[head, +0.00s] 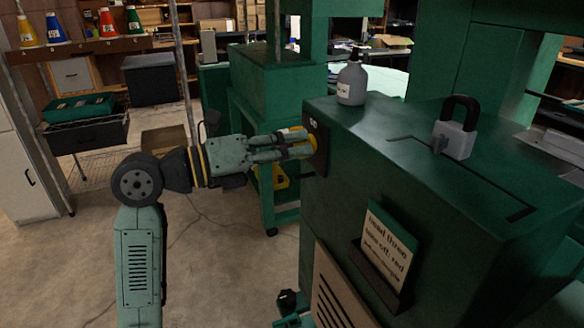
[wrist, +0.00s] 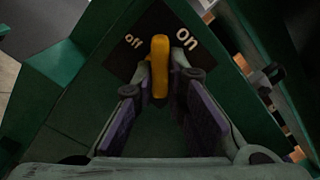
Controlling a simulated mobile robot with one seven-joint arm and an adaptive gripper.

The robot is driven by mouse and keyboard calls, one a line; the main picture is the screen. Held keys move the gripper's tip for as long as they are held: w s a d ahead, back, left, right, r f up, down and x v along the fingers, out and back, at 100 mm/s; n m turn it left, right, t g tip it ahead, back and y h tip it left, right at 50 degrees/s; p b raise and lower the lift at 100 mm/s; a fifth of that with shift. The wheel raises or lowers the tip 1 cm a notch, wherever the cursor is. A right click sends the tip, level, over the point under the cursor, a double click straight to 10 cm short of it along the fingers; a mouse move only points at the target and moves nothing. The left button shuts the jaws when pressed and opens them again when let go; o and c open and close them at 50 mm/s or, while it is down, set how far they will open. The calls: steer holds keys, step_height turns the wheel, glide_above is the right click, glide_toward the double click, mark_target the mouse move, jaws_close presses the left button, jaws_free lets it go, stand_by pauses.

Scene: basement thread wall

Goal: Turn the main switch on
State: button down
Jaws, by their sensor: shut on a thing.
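The main switch is a yellow handle (wrist: 160,66) on a black plate (wrist: 127,68) fixed to the side of a green cabinet. The plate carries white words, "Off" on the left and "On" on the right in the wrist view. The handle's upper end lies between the two words there. My gripper (wrist: 161,84) is shut on the handle, one finger on each side. In the head view my gripper (head: 304,143) reaches from the left to the black plate (head: 321,150), and its fingers hide part of the handle.
The green cabinet (head: 400,140) bears a grey bottle (head: 351,84) and a padlock (head: 455,128) on top. A card (head: 386,245) with writing sits in a holder on its front. Open floor (head: 215,250) lies left of the cabinet. A shelf with coloured cones (head: 56,29) stands behind.

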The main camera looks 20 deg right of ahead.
steer(key=m+b, duration=0.8)
steer(key=shift+f+m, duration=0.1)
steer(key=shift+m, duration=0.2)
steer(key=shift+b, duration=0.3)
steer(key=c, duration=1.6)
jaws_free()
steer(key=a, duration=1.2)
steer(key=shift+s, duration=0.2)
